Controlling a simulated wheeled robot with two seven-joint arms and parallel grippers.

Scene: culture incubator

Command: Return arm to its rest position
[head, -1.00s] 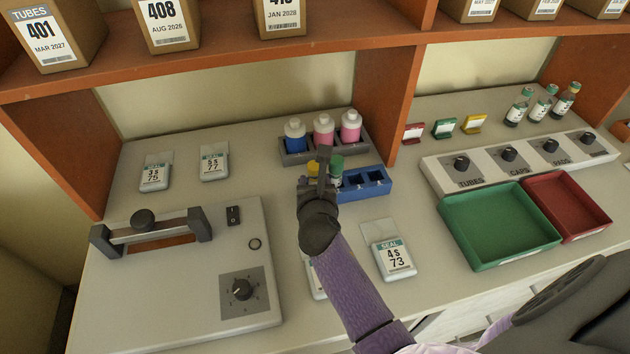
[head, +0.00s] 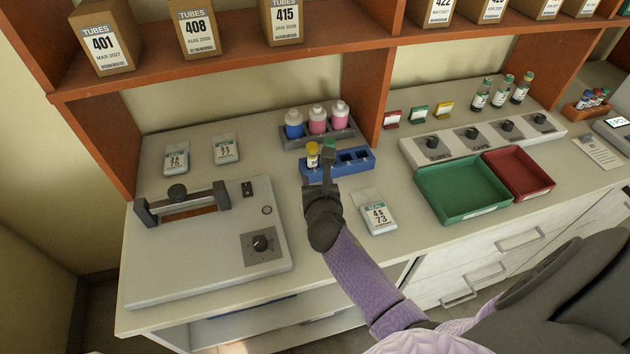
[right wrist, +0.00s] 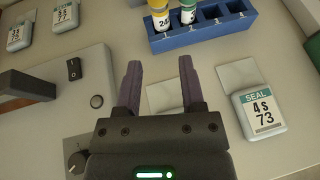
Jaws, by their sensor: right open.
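My right arm reaches in from the lower right in the head view. Its gripper (head: 327,175) is over the counter, just in front of the blue rack (head: 361,169). In the right wrist view the gripper (right wrist: 161,85) is open with nothing between its fingers. The rack holds a yellow-capped vial (head: 312,156) and a green-capped vial (right wrist: 188,10); its other slots that show are empty. My left gripper is not in view.
The incubator (head: 205,265) with its dark handle is left of the arm. A seal timer (head: 379,217) lies right of the gripper. A grey rack (head: 297,142) with blue and pink bottles stands behind. Green (head: 423,207) and red (head: 533,192) trays are to the right. Shelf posts rise behind.

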